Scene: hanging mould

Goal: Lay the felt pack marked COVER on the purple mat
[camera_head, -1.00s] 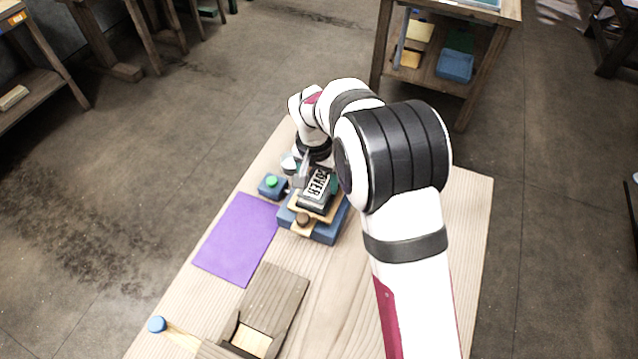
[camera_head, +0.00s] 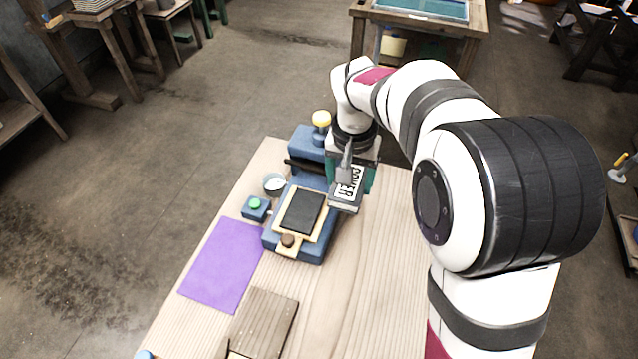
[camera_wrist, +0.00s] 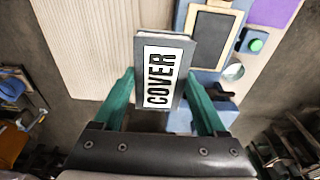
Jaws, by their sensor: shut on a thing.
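The felt pack marked COVER (camera_head: 347,186) is a dark block with a white label, held in my gripper (camera_head: 350,178) above the table, to the right of a blue press-like stand. In the wrist view the pack (camera_wrist: 162,75) sits between the two green fingers of my gripper (camera_wrist: 165,95), its label facing the camera. The purple mat (camera_head: 222,265) lies flat and bare on the table, left of the stand. It also shows at the top right of the wrist view (camera_wrist: 273,10).
The blue stand (camera_head: 312,248) carries a wooden frame with a black pad (camera_head: 302,210). A blue box with a green button (camera_head: 256,207) and a small cup (camera_head: 274,184) stand beside it. A wooden box (camera_head: 264,322) lies in front. The table's right part is clear.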

